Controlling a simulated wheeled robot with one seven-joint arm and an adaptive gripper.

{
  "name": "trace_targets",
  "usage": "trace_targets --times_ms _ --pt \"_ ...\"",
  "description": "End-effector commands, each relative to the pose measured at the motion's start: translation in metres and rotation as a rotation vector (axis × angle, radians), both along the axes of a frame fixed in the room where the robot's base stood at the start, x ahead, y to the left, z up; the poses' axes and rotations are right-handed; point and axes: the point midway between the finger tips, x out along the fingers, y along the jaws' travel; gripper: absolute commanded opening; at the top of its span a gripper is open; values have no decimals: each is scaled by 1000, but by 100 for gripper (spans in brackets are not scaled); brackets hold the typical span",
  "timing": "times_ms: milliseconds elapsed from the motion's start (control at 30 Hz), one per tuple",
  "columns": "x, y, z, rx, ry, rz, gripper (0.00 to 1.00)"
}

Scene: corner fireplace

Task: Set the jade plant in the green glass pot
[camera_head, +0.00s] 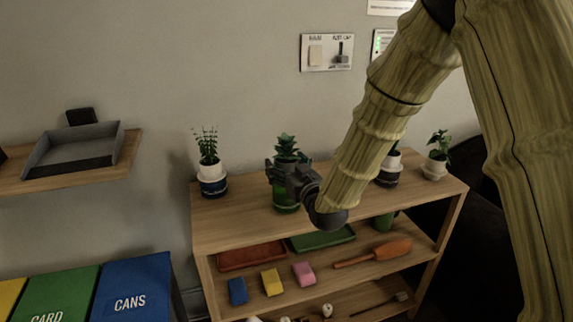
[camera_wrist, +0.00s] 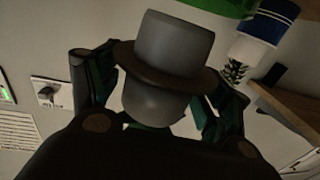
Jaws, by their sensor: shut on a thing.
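The jade plant (camera_head: 286,147) shows its green leaves above my gripper in the head view. My gripper (camera_head: 284,174) is shut on its grey pot (camera_wrist: 178,45), which has a dark brown rim. In the wrist view, turned upside down, the fingers stand on both sides of this pot. The green glass pot (camera_head: 286,207) stands on the shelf top directly below my gripper. Its edge shows at the top of the wrist view (camera_wrist: 222,8), behind the grey pot's bare lower end. The gripper hides the gap between the two pots in the head view.
A white and blue potted plant (camera_head: 212,184) stands left on the shelf top; it shows in the wrist view (camera_wrist: 264,24). Two more potted plants, one dark and white (camera_head: 388,177) and one white (camera_head: 434,170), stand right. Lower shelves hold trays, sponges and an orange-handled tool (camera_head: 375,253).

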Motion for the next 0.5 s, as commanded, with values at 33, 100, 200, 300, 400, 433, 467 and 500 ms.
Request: trace_targets --times_ms 33,100,200,300,400,433,467,500 --pt "0 0 -4 0 0 -1 64" --pt "0 -1 -8 0 0 -1 64" --pt "0 -1 -14 0 0 -2 64" --pt "0 -2 -19 0 1 -2 64" --pt "0 -2 -24 0 1 -2 64" --pt "0 -2 -26 0 1 -2 64" --pt "0 -2 -27 0 1 -2 64" --pt "0 -2 -29 0 1 -2 64"
